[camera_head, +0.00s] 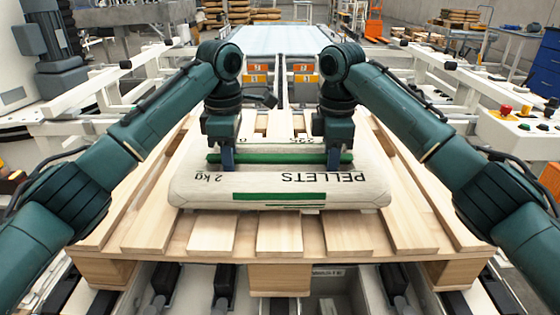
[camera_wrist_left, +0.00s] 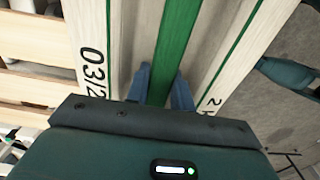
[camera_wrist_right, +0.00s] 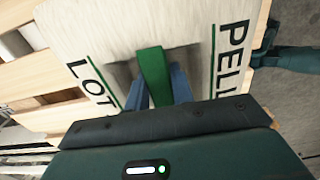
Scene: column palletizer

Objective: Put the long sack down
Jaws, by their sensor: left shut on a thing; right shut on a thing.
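The long sack (camera_head: 280,190) is a pale bag printed "PELLETS" and "2 kg", with a green strip across its top. In the head view it lies flat over the wooden pallet (camera_head: 212,236); I cannot tell whether it touches the slats. My left gripper (camera_head: 227,160) is shut on the green strip near the sack's left part, as the left wrist view (camera_wrist_left: 163,88) shows. My right gripper (camera_head: 333,160) is shut on the same strip near the right part, seen also in the right wrist view (camera_wrist_right: 160,88). The sack's far side is partly hidden by my arms.
A roller conveyor (camera_head: 278,40) runs away behind the pallet. White frame rails (camera_head: 85,108) flank it on both sides. A control panel (camera_head: 522,125) with a red button stands at the right. Slats in front of the sack are bare.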

